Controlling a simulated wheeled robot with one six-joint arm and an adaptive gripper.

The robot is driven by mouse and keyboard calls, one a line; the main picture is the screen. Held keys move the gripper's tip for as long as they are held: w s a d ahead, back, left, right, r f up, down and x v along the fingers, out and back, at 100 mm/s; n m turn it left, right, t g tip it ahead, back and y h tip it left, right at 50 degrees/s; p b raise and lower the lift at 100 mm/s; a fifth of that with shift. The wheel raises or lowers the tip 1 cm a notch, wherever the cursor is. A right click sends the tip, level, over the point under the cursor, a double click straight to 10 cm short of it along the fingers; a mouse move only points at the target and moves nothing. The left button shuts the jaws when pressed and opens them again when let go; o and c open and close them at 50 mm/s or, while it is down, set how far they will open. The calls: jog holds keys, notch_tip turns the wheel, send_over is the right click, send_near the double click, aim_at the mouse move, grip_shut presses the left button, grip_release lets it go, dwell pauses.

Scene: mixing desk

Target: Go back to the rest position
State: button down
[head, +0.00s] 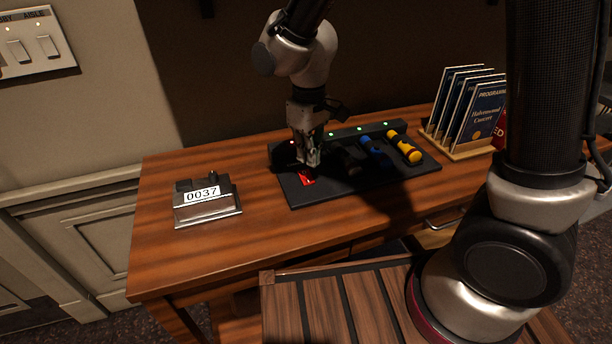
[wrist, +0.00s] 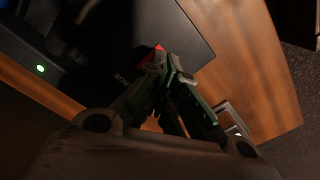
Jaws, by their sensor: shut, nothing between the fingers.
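My gripper (head: 309,160) is over the left end of a black charging dock (head: 345,188) on the wooden desk. Its fingers are shut with nothing between them, close above a small red patch (head: 307,181) on the dock's tray. I cannot tell whether the fingertips touch the tray. In the wrist view the closed fingers (wrist: 160,65) point at the red patch (wrist: 158,48), with part of a printed word beside it. A blue-handled tool (head: 375,152) and a yellow one (head: 405,147) lie in the dock to the right.
A metal numbering block marked 0037 (head: 205,198) stands on the desk (head: 250,240) at the left. A wooden rack with blue programmes (head: 478,115) stands at the right. The front left of the desktop is bare. Green lights (head: 358,129) show along the dock's back.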

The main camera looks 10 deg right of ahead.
jog(key=shift+r, duration=0.7)
jog(key=shift+s, duration=0.1)
jog(key=s+d+r+m+t, duration=0.1)
jog(key=s+d+r+m, duration=0.1)
jog(key=s+d+r, duration=0.3)
jog(key=s+d+r+m+t, duration=0.2)
jog(key=d+r, duration=0.4)
jog(key=d, duration=0.7)
jog(key=s+d+r+m+t, duration=0.1)
jog(key=s+d+r+m, duration=0.3)
jog(key=s+d, duration=0.3)
jog(key=shift+s+d+r, duration=0.3)
jog(key=shift+d+r, duration=0.4)
jog(key=shift+d, duration=0.35)
